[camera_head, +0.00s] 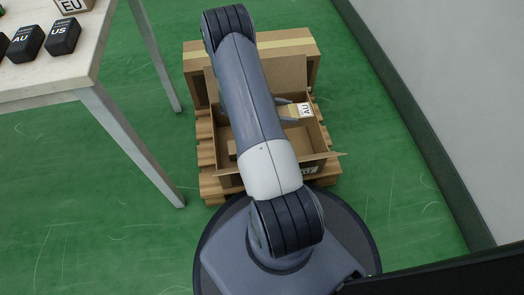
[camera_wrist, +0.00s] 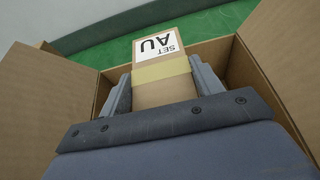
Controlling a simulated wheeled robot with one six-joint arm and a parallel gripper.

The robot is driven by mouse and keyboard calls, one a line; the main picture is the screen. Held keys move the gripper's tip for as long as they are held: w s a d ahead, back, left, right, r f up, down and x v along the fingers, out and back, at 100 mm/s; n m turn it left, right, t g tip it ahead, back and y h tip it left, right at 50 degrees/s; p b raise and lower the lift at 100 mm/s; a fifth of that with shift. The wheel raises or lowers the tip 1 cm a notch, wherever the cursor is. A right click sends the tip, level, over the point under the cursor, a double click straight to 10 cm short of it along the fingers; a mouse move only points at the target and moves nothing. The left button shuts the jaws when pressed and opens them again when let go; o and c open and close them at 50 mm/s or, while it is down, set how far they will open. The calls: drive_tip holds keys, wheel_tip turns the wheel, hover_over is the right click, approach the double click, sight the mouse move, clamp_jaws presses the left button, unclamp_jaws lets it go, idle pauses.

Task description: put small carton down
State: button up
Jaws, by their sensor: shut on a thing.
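A small carton (camera_head: 300,110) with a white label reading "AU" is in my gripper (camera_head: 291,108). In the wrist view the small carton (camera_wrist: 160,65) sits between the two grey fingers of my gripper (camera_wrist: 160,92), with a yellow tape band and "SET AU" on its label. The gripper is shut on it. It is over or inside an open cardboard box (camera_head: 318,140) with its flaps spread; the box's walls (camera_wrist: 270,95) show around the gripper in the wrist view. I cannot tell whether the carton touches the box bottom. My arm hides the middle of the box.
The open box stands on a wooden pallet (camera_head: 208,185), with a closed taped carton (camera_head: 295,48) behind it. A table (camera_head: 85,75) at the left holds several dark blocks, such as one marked "US" (camera_head: 63,38). A wall (camera_head: 440,90) is at the right. Green floor is clear between.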

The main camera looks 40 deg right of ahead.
drive_tip(key=shift+w+f+b, duration=0.2)
drive_tip(key=shift+f+b, duration=0.15)
drive_tip(key=shift+f, duration=0.6)
wheel_tip(320, 180, down, 10)
drive_tip(key=b, duration=0.4)
drive_tip(key=shift+r, duration=0.15)
drive_tip(key=shift+f+b, duration=0.6)
drive_tip(key=shift+f, duration=0.05)
drive_tip(key=o, duration=1.2)
drive_tip(key=p+v, duration=0.1)
drive_tip(key=v, duration=0.3)
drive_tip(key=p+v, duration=0.2)
drive_tip(key=v, duration=0.2)
drive_tip(key=r+p+v, duration=0.1)
drive_tip(key=p+v, duration=0.1)
drive_tip(key=v, duration=0.2)
drive_tip(key=shift+r, duration=0.1)
